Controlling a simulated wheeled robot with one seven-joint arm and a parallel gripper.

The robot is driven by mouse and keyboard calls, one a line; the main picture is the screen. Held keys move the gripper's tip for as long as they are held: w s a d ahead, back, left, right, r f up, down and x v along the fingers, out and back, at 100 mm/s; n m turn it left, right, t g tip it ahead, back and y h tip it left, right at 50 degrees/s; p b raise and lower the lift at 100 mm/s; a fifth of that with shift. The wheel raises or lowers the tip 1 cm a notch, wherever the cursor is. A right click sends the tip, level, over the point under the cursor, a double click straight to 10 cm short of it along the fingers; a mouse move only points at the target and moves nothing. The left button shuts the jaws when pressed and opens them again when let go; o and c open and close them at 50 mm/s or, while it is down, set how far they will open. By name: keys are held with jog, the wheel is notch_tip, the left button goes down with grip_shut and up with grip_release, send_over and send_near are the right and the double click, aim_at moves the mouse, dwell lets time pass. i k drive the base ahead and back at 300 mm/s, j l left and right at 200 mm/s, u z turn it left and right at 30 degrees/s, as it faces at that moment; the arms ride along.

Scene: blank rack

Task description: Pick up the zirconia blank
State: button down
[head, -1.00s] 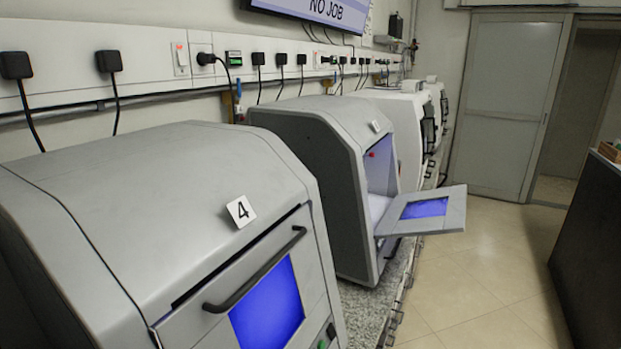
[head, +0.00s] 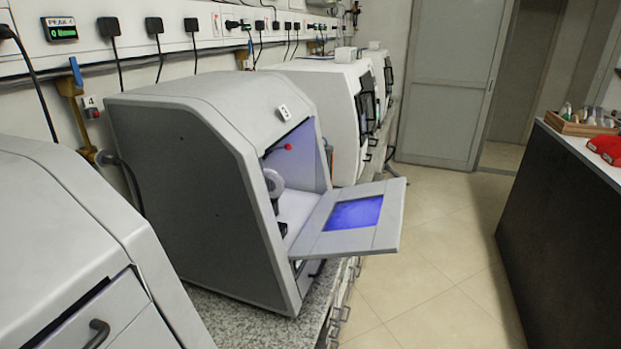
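No zirconia blank can be made out for certain in the head view. A grey milling machine marked 3 (head: 190,150) stands on the granite bench with its door (head: 310,237) folded down and open. Inside it I see a round grey part (head: 273,183) and a small red knob (head: 288,147); whether a blank sits there I cannot tell. A wooden box (head: 572,127) with several small upright items stands on the dark counter at the right. My gripper is not in view.
Another grey machine (head: 70,230) fills the near left. White machines (head: 335,110) stand farther along the granite bench (head: 245,318). A dark counter (head: 560,210) with red items (head: 607,147) is at the right. The tiled floor (head: 430,290) between is clear.

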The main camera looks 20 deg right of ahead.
aim_at(274, 184)
jog(key=i+l+u, duration=0.7)
jog(key=l, duration=0.15)
